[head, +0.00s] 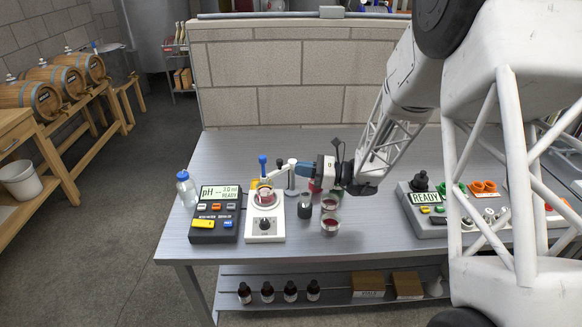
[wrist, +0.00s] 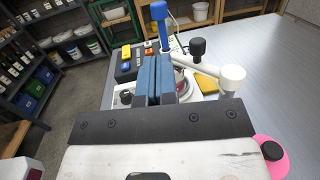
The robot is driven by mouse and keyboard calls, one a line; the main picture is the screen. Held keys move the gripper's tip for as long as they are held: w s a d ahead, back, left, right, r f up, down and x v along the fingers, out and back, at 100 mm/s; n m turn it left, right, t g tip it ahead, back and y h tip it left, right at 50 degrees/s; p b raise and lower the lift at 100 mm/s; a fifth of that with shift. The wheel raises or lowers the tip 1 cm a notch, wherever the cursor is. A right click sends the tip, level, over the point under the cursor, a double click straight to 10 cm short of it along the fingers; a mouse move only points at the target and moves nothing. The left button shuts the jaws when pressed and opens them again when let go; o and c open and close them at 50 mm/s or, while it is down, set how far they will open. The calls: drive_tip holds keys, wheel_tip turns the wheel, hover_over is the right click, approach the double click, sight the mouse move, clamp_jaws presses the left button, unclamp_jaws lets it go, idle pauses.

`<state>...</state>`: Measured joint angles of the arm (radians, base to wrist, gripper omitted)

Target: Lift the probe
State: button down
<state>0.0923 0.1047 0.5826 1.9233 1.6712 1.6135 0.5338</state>
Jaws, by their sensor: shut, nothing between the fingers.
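The probe (head: 263,165) has a blue top and stands upright over a glass of red liquid (head: 265,196) on the white stirrer (head: 265,230). It also shows in the wrist view (wrist: 161,22), beyond my fingertips. A white holder arm (head: 278,172) runs from a stand to the probe. The pH meter (head: 214,222) reads READY, left of the stirrer. My gripper (head: 301,169) is to the right of the probe, apart from it. In the wrist view its blue fingers (wrist: 152,78) are together and empty, and they hide part of the stirrer and glass.
Two glasses of red liquid (head: 330,224) and a dark cup (head: 305,208) stand below and right of my gripper. A clear bottle (head: 186,190) is at the left table edge. A READY-marked console (head: 424,198) stands at right. The block wall (head: 300,80) is behind the table.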

drive_tip(key=shift+s+d+f, duration=0.1)
drive_tip(key=shift+s+d, duration=0.05)
drive_tip(key=shift+d, duration=0.6)
drive_tip(key=s+r+n+g+h, duration=0.3)
drive_tip(key=s+r+n+h, duration=0.15)
drive_tip(key=s, duration=0.55)
drive_tip(key=s+r+n+g+h, duration=0.2)
drive_tip(key=s+r+n+h, duration=0.3)
drive_tip(key=s, duration=0.5)
drive_tip(key=s+d+r+n+t+h, duration=0.2)
drive_tip(key=s+d+n+h, duration=0.2)
drive_tip(key=s, duration=0.4)
drive_tip(key=s+d+r+n+t+h, duration=0.2)
drive_tip(key=s+d+n+h, duration=0.3)
drive_tip(key=s, duration=0.4)
drive_tip(key=shift+s+d+r+n+t, duration=0.15)
drive_tip(key=shift+d+r+n+t, duration=0.15)
drive_tip(key=shift+d+r+n, duration=0.35)
